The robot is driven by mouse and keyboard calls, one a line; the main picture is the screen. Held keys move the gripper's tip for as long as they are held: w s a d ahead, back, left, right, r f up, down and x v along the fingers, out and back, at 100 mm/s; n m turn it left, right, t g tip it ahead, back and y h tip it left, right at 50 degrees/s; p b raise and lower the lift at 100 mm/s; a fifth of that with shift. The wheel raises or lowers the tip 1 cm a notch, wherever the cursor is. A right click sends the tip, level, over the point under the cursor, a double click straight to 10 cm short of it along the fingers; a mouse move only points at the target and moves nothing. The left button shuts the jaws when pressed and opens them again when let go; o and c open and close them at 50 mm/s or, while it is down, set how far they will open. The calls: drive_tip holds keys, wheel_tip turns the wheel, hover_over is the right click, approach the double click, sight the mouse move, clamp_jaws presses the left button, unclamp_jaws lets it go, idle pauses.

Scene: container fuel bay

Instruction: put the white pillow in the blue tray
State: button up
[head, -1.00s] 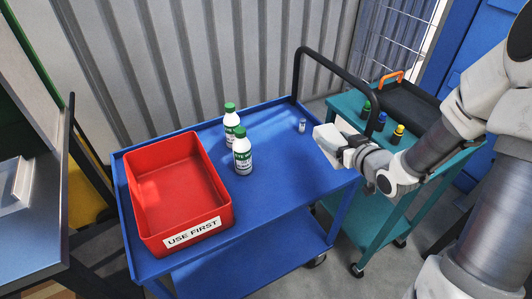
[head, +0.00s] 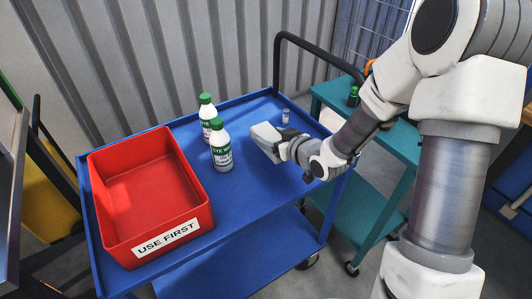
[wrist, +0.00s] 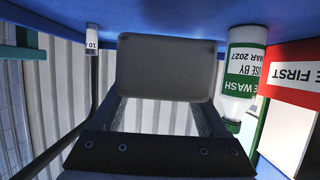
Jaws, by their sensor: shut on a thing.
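The white pillow (head: 264,137) is a small pale block at the end of my gripper (head: 280,146). It also shows in the wrist view as a grey rounded pad (wrist: 166,68) between the dark fingers (wrist: 163,115). My gripper is shut on it. The blue tray (head: 249,192) is the rimmed top of a blue cart. The pillow is over the tray's right part, close to its surface. I cannot tell whether it touches. The wrist view is upside down, with the tray surface (wrist: 190,15) along the top.
A red "USE FIRST" bin (head: 168,241) fills the tray's left part. Two green-capped eye wash bottles (head: 221,155) (head: 208,118) stand left of the pillow. A small vial (head: 285,116) stands behind it. A teal cart (head: 349,187) is at right. The tray's front middle is clear.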

sight(267, 158)
drive_tip(key=shift+w+a+f, duration=0.25)
drive_tip(key=shift+a+f, duration=0.25)
drive_tip(key=shift+a, duration=0.15)
drive_tip(key=shift+f+b, duration=0.85)
drive_tip(key=shift+f, duration=1.05)
drive_tip(key=shift+f, duration=0.15)
drive_tip(key=o, duration=1.2)
drive_tip(key=shift+o, duration=0.2)
